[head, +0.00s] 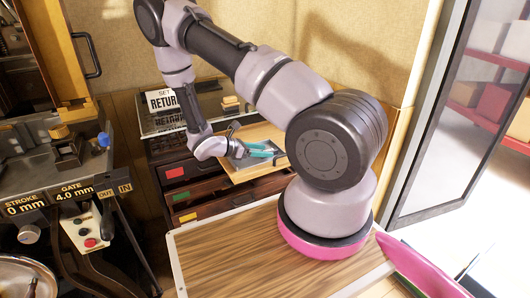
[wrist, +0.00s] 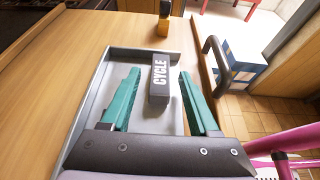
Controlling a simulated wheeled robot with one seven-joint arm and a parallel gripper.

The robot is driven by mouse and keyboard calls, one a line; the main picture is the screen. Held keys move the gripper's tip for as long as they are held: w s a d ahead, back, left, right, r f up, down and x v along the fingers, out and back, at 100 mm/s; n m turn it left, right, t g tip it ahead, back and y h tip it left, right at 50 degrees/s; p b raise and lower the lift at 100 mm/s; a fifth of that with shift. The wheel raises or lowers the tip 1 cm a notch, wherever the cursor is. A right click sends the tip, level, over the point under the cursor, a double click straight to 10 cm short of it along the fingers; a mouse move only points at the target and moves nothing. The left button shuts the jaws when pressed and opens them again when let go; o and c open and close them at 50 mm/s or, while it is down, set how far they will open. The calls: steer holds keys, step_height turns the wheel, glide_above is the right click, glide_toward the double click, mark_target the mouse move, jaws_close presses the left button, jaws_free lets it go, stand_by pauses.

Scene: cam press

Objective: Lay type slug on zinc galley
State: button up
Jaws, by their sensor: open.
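The type slug (wrist: 160,72), a grey block marked CYCLE, is in the wrist view over the floor of the zinc galley (wrist: 90,103), a shallow grey tray with low raised walls. The slug appears to rest in the galley; its underside is hidden. My gripper (wrist: 160,76) is open, with one teal finger on each side of the slug and a visible gap on each side. In the head view my gripper (head: 265,151) is low over the pulled-out wooden drawer top (head: 246,174); the slug is too small to make out there.
A brass-coloured block with a black top (wrist: 163,22) stands beyond the galley. A dark curved handle (wrist: 214,62) is at the right edge of the wood. In the head view, the press (head: 60,195) stands left and a RETURN sign (head: 164,101) is behind my arm.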

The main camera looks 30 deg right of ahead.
steer(key=v, duration=1)
steer(key=shift+a+r, duration=0.25)
steer(key=s+r+m+t+y, duration=0.2)
steer(key=s+r+m+y, duration=0.3)
steer(key=r, duration=0.8)
steer(key=s+a+r+m+t+y, duration=0.1)
steer(key=s+r+m+y, duration=0.4)
steer(key=r, duration=0.8)
steer(key=s+a+r+m+t+y, duration=0.1)
steer(key=s+r+m+t+y, duration=0.2)
steer(key=s+r+m, duration=0.6)
step_height(320, 180, up, 5)
steer(key=m+y, duration=0.2)
steer(key=m, duration=0.1)
steer(key=shift+s+f+m+t+y, duration=0.15)
steer(key=shift+m+t+y, duration=0.15)
steer(key=shift+t, duration=0.1)
steer(key=shift+a, duration=0.1)
steer(key=shift+c, duration=0.3)
